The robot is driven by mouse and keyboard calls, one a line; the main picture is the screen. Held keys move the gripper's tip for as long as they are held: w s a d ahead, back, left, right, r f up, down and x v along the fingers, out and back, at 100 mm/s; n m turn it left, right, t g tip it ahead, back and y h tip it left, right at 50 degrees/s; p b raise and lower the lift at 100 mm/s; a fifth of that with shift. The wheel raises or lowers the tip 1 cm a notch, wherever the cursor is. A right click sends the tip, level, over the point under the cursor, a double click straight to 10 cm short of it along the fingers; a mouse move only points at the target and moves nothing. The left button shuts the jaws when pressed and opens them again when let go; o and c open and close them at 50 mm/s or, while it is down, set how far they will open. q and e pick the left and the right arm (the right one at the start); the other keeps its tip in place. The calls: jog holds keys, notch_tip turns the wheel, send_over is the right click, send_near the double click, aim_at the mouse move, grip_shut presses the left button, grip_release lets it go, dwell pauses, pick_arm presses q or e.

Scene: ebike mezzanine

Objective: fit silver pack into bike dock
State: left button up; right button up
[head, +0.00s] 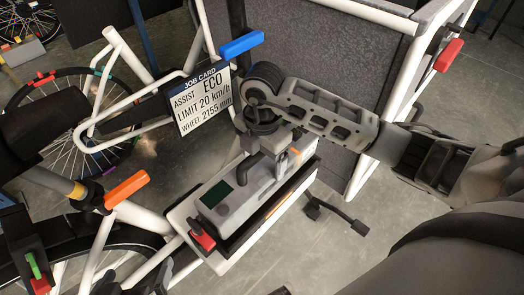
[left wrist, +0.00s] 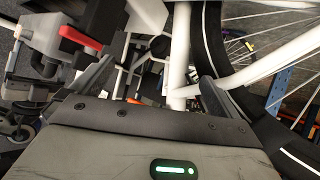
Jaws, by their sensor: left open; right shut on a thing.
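The silver pack (head: 228,203), a grey block with a dark green screen and a black handle, lies lengthwise at the bike dock (head: 222,262). The dock is a pale, long housing with a dark inner edge and a red lever (head: 203,238) at its near end. I cannot tell whether the pack is fully seated. My right gripper (head: 272,160) is shut on the pack's handle from above. In the left wrist view my left gripper (left wrist: 155,88) is open and empty, its fingers wide apart near white bike tubes. The red lever (left wrist: 80,38) also shows there, at upper left.
A job card (head: 202,98) reading ECO, 20 km/h and 2155 mm stands behind the pack. A blue lever (head: 241,44) and an orange lever (head: 127,187) stick out nearby. Bike tubes and wheels crowd the left. Grey floor (head: 345,260) lies open at lower right.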

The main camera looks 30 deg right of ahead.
aim_at(261, 163)
jog(key=shift+w+f+b, duration=0.15)
jog(key=shift+f+b, duration=0.45)
jog(key=shift+f, duration=1.55)
pick_arm(q)
jog(key=shift+d+f+g, duration=0.15)
jog(key=shift+f, duration=0.4)
jog(key=shift+d+f+g, duration=0.15)
jog(key=shift+f, duration=0.4)
pick_arm(e)
jog(key=shift+f, duration=0.1)
jog(key=shift+f, duration=0.1)
